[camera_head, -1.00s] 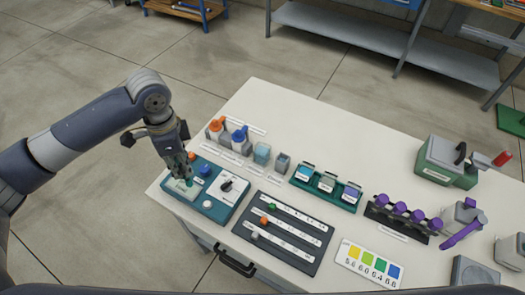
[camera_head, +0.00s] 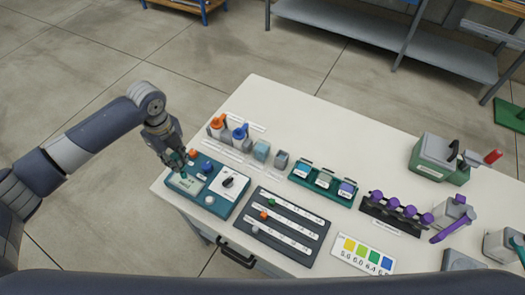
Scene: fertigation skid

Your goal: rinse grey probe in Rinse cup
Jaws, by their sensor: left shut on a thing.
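My left gripper (camera_head: 181,168) is over the back left corner of a teal meter box (camera_head: 224,207). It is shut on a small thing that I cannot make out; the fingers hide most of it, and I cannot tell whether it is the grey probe. A light blue cup (camera_head: 261,151) and a grey cup (camera_head: 281,160) stand behind the box. The lettering is too small to tell which vessel is the Rinse cup. My right gripper is not in view.
An orange-topped holder (camera_head: 216,127) and a blue-topped one (camera_head: 240,138) stand left of the cups. A green tray (camera_head: 300,178) holds three small vessels. A dark slider board (camera_head: 282,231), purple-capped vials (camera_head: 410,211) and a colour chart (camera_head: 362,254) lie to the right. The back of the table is clear.

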